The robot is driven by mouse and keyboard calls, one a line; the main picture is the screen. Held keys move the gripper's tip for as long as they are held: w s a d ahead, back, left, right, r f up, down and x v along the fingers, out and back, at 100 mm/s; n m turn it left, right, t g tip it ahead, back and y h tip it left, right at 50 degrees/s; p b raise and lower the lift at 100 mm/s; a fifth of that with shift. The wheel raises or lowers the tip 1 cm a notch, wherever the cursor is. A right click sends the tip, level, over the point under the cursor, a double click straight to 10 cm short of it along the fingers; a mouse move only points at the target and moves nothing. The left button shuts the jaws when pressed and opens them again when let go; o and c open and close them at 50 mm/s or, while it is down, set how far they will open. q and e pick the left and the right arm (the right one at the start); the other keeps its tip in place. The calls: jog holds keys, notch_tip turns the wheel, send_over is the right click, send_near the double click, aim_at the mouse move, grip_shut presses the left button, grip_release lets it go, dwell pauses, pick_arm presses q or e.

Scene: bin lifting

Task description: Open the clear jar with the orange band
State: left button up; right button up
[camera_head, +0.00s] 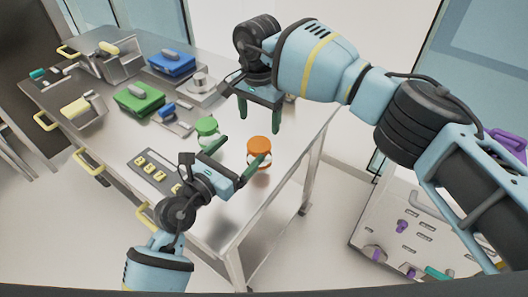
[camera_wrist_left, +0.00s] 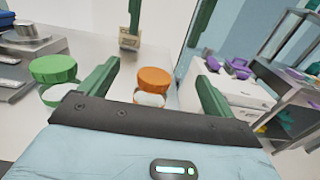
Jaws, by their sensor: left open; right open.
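The jar with the orange lid (camera_head: 259,146) stands upright on the metal table near its right edge. In the left wrist view the orange-topped jar (camera_wrist_left: 153,82) is ahead, between the green fingers, its pale body below the lid. My left gripper (camera_head: 239,163) is open just beside it on the left; contact is not clear. A second jar with a green lid (camera_head: 207,127) stands to the left and also shows in the left wrist view (camera_wrist_left: 53,70). My right gripper (camera_head: 259,116) is open, fingers pointing down, above and behind the orange-lidded jar, holding nothing visible.
The table (camera_head: 250,203) also holds a green box (camera_head: 139,98), a blue box (camera_head: 172,63), a metal weight (camera_head: 202,83) and a dark panel with yellow pieces (camera_head: 156,172). A grey bench with purple knobs (camera_head: 415,222) is off to the right. The table's front right corner is clear.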

jog(key=shift+s+a, duration=0.15)
jog(key=shift+s, duration=0.05)
pick_arm(q)
send_near(251, 161)
jog(key=x, duration=0.4)
jog(key=shift+w+d+r, duration=0.2)
pick_arm(e)
jog(key=shift+w, duration=0.1)
pick_arm(q)
jog(key=shift+w+d+f, duration=0.1)
jog(key=shift+w+f, duration=0.1)
jog(key=shift+f, duration=0.05)
jog(key=shift+x, duration=3.5)
